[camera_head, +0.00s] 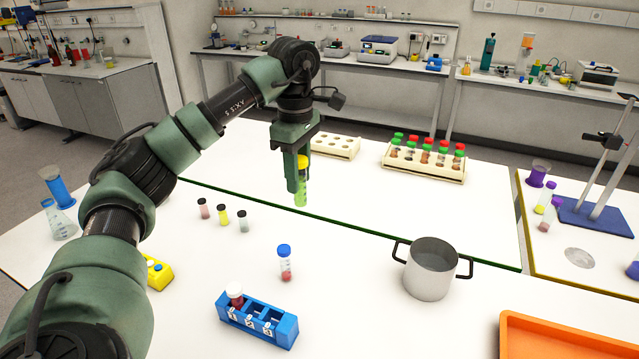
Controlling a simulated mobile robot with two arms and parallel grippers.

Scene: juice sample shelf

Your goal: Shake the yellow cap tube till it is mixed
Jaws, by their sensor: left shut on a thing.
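The yellow cap tube (301,191) has a yellow cap and yellow-green contents. It hangs upright above the white table, to the left of the picture's middle. My left gripper (299,172) points down and is shut on it near the cap. One finger hides part of the tube's left side. I cannot tell how evenly the contents are mixed. My right gripper is not in view.
A blue rack (289,326) holds a white-capped tube (236,297). A blue-capped tube (285,264) stands behind it. A metal pot (431,270) and an orange tray (560,338) are right. A wooden rack (425,172) holds several tubes. Small vials (223,216) stand left.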

